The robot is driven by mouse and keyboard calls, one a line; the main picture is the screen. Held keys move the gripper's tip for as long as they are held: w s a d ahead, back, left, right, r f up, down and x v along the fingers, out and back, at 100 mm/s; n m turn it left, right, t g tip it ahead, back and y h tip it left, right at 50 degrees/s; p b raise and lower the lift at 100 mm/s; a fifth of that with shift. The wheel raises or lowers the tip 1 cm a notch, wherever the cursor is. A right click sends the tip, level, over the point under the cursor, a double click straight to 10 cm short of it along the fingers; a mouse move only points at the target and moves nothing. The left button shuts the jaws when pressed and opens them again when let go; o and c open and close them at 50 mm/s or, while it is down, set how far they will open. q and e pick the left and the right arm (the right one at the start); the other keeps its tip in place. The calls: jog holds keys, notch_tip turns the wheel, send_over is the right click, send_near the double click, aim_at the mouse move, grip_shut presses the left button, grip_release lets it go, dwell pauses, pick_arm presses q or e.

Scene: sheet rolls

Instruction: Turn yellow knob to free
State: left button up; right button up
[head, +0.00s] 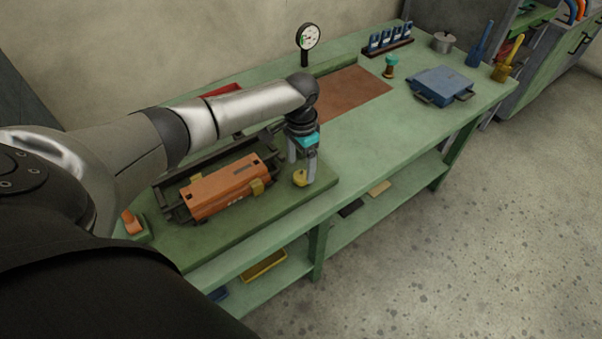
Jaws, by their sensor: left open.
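A small yellow knob (300,178) sits at the right end of the green machine base (237,231), beside an orange housing (226,188). My left gripper (303,177) is open and points down over the knob, with its fingers on either side of it. I cannot tell whether the fingers touch the knob. Any marking for its setting is too small to read. My right gripper is not in view.
The green bench (440,112) carries a dial gauge (307,40), a brown mat (346,97), a teal-topped knob (390,66) and a blue case (443,84). Yellow-handled (507,62) and blue-handled (480,45) tools stand at the far end. My left arm covers part of the bench.

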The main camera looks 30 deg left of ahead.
aim_at(301, 175)
pick_arm(q)
jog(key=shift+f, duration=1.55)
grip_shut()
